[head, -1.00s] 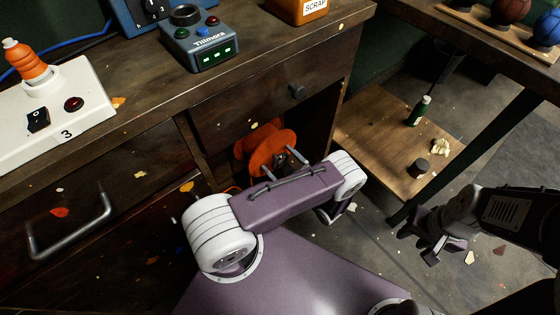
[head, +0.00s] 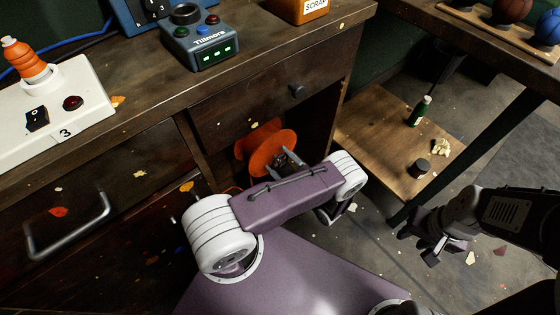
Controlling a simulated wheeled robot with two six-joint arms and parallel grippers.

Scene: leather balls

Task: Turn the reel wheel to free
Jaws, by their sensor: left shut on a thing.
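The orange reel wheel (head: 272,149) sits in the open compartment under the drawer, in the middle of the head view. My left gripper (head: 287,160) is at the front face of the wheel, shut on a part at its middle. My own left arm link hides the lower part of the wheel and what lies below it. My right gripper (head: 432,240) hangs over the floor at the right, away from the wheel; its fingers look spread apart and hold nothing I can see.
A drawer with a round knob (head: 297,90) is above the wheel. A white switch box (head: 85,95) and a grey timer (head: 200,45) stand on the bench. A low wooden shelf (head: 380,140) with a green bottle (head: 420,110) is at the right.

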